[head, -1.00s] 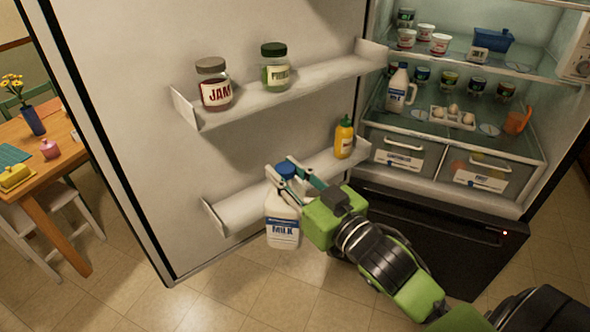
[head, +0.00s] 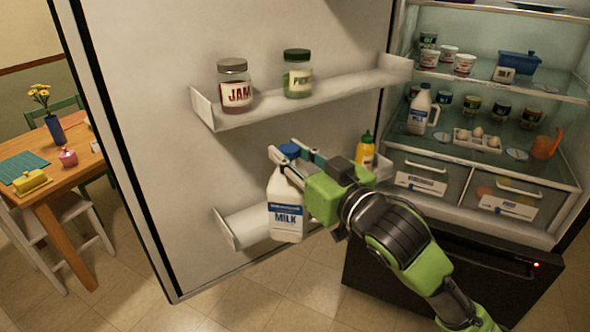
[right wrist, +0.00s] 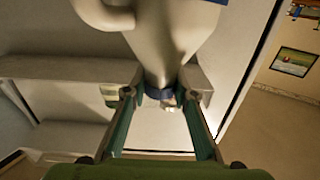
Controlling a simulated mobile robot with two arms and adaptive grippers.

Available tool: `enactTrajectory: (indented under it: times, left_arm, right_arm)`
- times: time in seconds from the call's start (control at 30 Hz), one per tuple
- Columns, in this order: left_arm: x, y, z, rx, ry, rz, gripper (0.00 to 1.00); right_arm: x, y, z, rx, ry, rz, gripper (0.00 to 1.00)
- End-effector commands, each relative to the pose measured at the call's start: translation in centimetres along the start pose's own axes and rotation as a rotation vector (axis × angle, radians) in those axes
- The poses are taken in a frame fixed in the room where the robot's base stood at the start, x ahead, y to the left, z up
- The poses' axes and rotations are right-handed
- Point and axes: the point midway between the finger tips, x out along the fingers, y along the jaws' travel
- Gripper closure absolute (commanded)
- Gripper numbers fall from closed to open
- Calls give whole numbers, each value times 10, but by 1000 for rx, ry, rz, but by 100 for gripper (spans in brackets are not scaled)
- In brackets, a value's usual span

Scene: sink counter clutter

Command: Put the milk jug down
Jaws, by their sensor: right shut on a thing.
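The milk jug (head: 286,210) is white with a blue cap and a "MILK" label. It is upright, in front of the lower door shelf (head: 245,228). My right gripper (head: 290,158) is shut on the jug near its neck, just under the cap. In the right wrist view, the jug (right wrist: 165,45) fills the upper middle, with its neck between the two fingers (right wrist: 160,92). Whether the jug's base touches the shelf is hard to tell. My left gripper is not in view.
The upper door shelf (head: 300,93) holds a jam jar (head: 235,88) and a pickle jar (head: 297,75). Another milk jug (head: 420,110) stands inside the fridge. The lower shelf's left end is clear.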

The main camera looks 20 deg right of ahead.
Motion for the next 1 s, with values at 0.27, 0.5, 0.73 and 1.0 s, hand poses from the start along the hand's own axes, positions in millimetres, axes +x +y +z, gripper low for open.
enactTrajectory:
  times: [0.27,0.5,0.73,1.0]
  left_arm:
    - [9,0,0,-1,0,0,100]
    - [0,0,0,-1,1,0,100]
    - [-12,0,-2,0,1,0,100]
    - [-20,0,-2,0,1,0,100]
  right_arm:
    - [13,0,-8,-3,13,1,100]
    - [42,0,-9,-3,12,1,100]
    - [84,0,-10,-2,13,1,100]
    - [118,0,-10,-2,14,-1,100]
